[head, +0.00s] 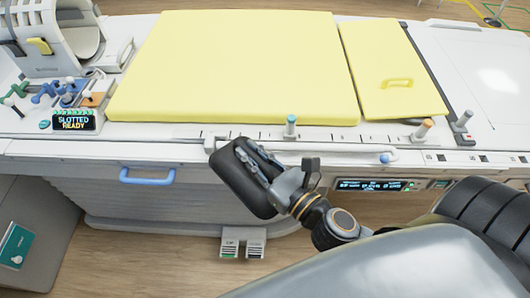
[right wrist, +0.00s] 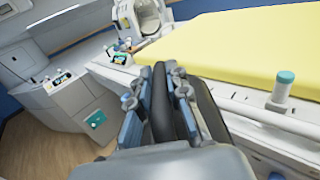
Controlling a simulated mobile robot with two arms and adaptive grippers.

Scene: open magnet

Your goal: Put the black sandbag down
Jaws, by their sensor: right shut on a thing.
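The black sandbag (head: 238,178) is a dark, rounded pad. My right gripper (head: 255,160) is shut on it and holds it in front of the near edge of the white patient table, over its side rail. In the right wrist view the sandbag (right wrist: 161,105) shows dark between and beside the blue-grey fingers of the gripper (right wrist: 158,90). The far side of the sandbag is hidden. My left gripper is not in view.
A yellow mat (head: 235,65) and a smaller yellow pad (head: 392,70) cover the table (head: 150,130). Pegs, including a teal-topped one (head: 291,126), stand along the near edge. A coil (head: 50,40) and small coloured parts sit at the left. A blue handle (head: 147,178) juts from the front.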

